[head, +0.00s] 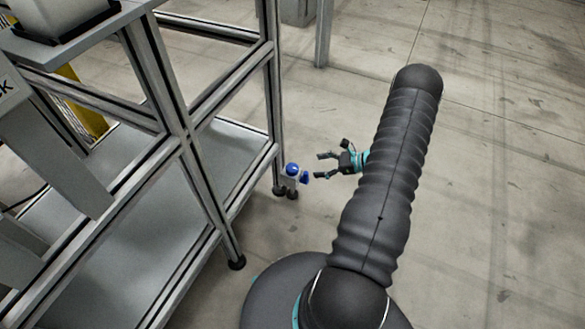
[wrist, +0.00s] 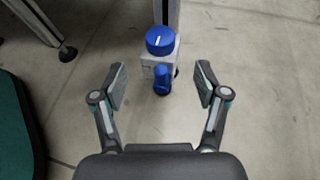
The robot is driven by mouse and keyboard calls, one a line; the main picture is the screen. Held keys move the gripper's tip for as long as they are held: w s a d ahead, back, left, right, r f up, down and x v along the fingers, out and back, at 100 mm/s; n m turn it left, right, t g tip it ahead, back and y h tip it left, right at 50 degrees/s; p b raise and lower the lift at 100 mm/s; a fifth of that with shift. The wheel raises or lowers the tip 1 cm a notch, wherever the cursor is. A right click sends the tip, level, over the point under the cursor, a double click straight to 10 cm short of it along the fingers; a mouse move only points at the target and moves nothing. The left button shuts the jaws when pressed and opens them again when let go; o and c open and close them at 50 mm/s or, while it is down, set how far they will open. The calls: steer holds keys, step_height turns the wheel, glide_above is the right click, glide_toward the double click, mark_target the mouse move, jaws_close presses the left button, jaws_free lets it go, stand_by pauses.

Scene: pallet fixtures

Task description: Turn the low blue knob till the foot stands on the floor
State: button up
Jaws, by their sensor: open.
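The low blue knob (head: 304,177) sticks out from a small grey block (head: 288,181) at the bottom of a frame leg, facing my gripper. In the wrist view this low knob (wrist: 161,80) lies ahead, centred between the fingers. A round blue knob (wrist: 160,41) with a white mark sits on top of the block, and it also shows in the head view (head: 292,169). My gripper (head: 318,166) is open and empty, just right of the low knob and apart from it. Dark feet (head: 292,193) show under the block; whether the foot touches the floor I cannot tell.
The metal frame (head: 190,150) with a grey lower shelf (head: 90,255) fills the left side. Another leg ends in a black foot (head: 237,263), nearer to my base. The concrete floor (head: 500,180) on the right is clear.

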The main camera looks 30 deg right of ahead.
mark_target(295, 168)
steer(key=x, duration=1.1)
steer(key=shift+f, duration=0.15)
steer(key=c, duration=1.2)
